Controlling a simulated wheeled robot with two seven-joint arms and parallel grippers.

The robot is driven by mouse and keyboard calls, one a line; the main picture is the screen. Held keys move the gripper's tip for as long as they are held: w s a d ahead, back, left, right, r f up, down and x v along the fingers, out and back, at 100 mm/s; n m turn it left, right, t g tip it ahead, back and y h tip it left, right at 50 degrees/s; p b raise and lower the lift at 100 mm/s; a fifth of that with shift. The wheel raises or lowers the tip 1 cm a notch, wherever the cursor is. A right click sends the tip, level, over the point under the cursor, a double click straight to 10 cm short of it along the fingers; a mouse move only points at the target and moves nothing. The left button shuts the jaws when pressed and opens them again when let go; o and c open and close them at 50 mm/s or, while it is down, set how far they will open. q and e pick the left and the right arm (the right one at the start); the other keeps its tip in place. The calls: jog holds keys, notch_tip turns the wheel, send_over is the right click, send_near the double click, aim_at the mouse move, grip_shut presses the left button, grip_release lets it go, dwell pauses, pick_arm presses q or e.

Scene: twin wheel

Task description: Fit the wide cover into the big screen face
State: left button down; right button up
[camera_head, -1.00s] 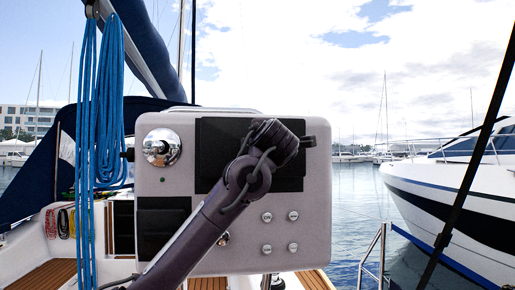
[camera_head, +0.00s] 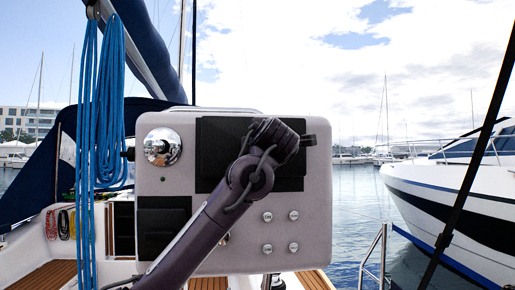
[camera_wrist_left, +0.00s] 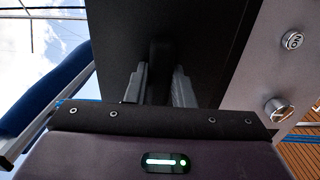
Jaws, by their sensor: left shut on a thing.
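The wide cover (camera_head: 222,138) is a flat black rectangle at the upper part of the grey instrument panel, over the big screen face. My arm hides its middle and part of its lower edge. In the head view I cannot tell whether it sits flush in the face or just in front of it. In the left wrist view the cover (camera_wrist_left: 215,40) fills the upper middle as a dark plate. My left gripper (camera_wrist_left: 160,75) is shut on a dark grip part of the cover, between its two grey fingers. In the head view the fingers are hidden behind the wrist. My right gripper is not in view.
The grey panel (camera_head: 318,225) carries a round chrome instrument (camera_head: 162,147) at upper left, a smaller black square (camera_head: 163,226) at lower left and several round buttons (camera_head: 293,216) at lower right. Blue ropes (camera_head: 107,110) hang left of the panel. Open water lies to its right.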

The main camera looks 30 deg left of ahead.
pick_arm(q)
jog(key=shift+b, duration=0.45)
dwell(0.7)
jog(key=shift+p+x, duration=0.7)
jog(key=shift+x, duration=0.7)
jog(key=c, duration=1.2)
grip_release()
jog(key=shift+w+a, duration=0.1)
jog(key=shift+o, duration=0.2)
jog(key=b+v, duration=0.4)
jog(key=v, duration=0.4)
